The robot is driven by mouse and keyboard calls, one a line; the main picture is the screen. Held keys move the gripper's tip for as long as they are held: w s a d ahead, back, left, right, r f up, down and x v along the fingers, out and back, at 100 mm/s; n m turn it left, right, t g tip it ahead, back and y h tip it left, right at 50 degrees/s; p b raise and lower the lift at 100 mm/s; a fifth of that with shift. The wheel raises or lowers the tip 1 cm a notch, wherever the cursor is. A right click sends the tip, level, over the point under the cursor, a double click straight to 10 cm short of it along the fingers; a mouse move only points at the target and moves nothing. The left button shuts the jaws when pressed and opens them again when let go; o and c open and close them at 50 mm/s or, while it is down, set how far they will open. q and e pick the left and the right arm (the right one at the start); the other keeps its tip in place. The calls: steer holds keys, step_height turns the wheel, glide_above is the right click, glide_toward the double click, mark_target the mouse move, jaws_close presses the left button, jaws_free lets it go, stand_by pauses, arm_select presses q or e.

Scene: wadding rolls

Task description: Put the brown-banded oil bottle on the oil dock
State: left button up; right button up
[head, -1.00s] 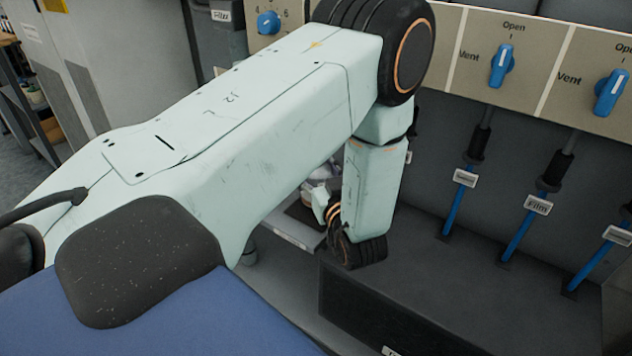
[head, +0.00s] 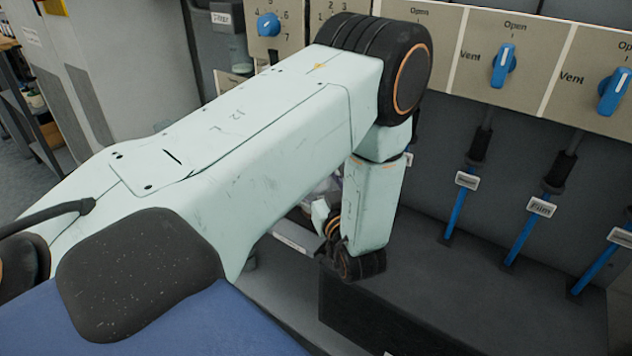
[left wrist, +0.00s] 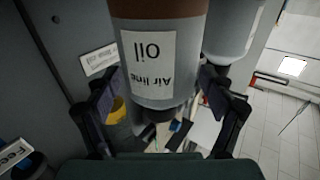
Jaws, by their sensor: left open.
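The brown-banded oil bottle (left wrist: 160,52) fills the top middle of the left wrist view. It is a grey bottle with a brown band and a white label reading "Air line oil" upside down. My left gripper (left wrist: 158,90) is open, with one dark finger on each side of the bottle's lower part in the picture. I cannot tell whether either finger touches it. In the head view my left arm hides most of the gripper and the bottle. I cannot make out the oil dock for certain. My right gripper is in neither view.
A second grey bottle (left wrist: 232,32) stands close to the right in the wrist view. In the head view, a panel with blue knobs (head: 503,66) and blue rods (head: 463,205) stands behind a dark bench surface (head: 440,285). That surface looks clear in front of the rods.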

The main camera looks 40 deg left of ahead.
arm_select(q)
steer(key=shift+r, duration=0.15)
steer(key=shift+s+d, duration=0.1)
steer(key=shift+d, duration=0.2)
steer(key=p+v, duration=0.8)
steer(key=v, duration=0.3)
